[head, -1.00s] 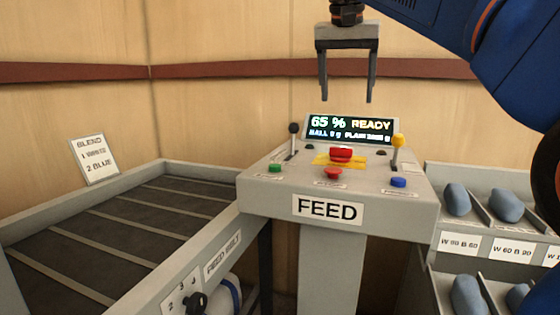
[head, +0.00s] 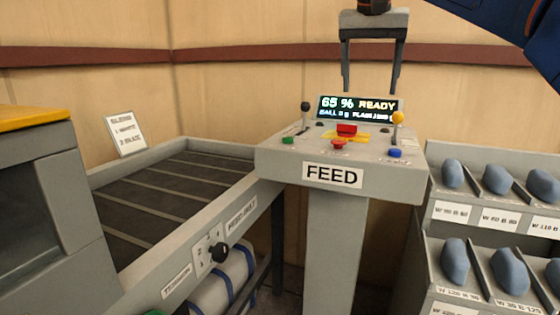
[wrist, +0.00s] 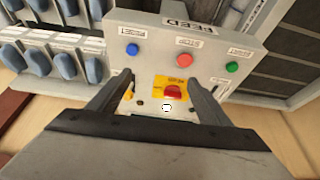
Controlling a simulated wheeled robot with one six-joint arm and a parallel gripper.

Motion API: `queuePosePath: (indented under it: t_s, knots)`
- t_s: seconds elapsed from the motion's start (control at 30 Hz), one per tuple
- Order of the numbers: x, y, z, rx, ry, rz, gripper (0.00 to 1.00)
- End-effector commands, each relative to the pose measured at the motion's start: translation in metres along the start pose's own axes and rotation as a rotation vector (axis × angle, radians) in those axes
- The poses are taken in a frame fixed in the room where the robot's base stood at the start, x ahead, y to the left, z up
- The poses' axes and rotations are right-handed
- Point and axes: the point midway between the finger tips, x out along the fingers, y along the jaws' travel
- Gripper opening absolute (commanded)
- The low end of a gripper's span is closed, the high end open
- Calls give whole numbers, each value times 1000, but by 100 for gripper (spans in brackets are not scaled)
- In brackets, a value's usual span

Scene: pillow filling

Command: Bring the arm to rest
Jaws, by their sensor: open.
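My gripper (head: 372,88) is in the head view above and behind the feed console (head: 270,165). Its two dark fingers point down, are spread apart, and have nothing between them. In the wrist view my gripper (wrist: 160,85) is open over the console, with the red switch (wrist: 173,92) on its yellow plate showing between the fingers. Part of my blue arm crosses the top right of the head view.
The console has a lit display (head: 358,108) reading 65 % READY, a black lever (head: 305,108) and a yellow-knobbed lever (head: 397,118). A belt (head: 165,200) lies left. A rack (head: 480,225) with blue-grey pillows stands right. A grey machine (head: 50,215) is at far left.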

Motion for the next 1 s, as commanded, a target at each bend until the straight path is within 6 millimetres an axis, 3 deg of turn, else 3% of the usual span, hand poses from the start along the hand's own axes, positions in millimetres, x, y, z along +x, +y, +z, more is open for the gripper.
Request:
queuePosePath:
  t_s: [0.27,0.47,0.77,1.0]
  knots:
    - [22,24,25,-49,-3,-14,72]
    - [53,50,60,-105,-6,-32,72]
    - [134,104,154,-211,-6,-78,72]
    - [210,142,244,-279,3,-115,72]
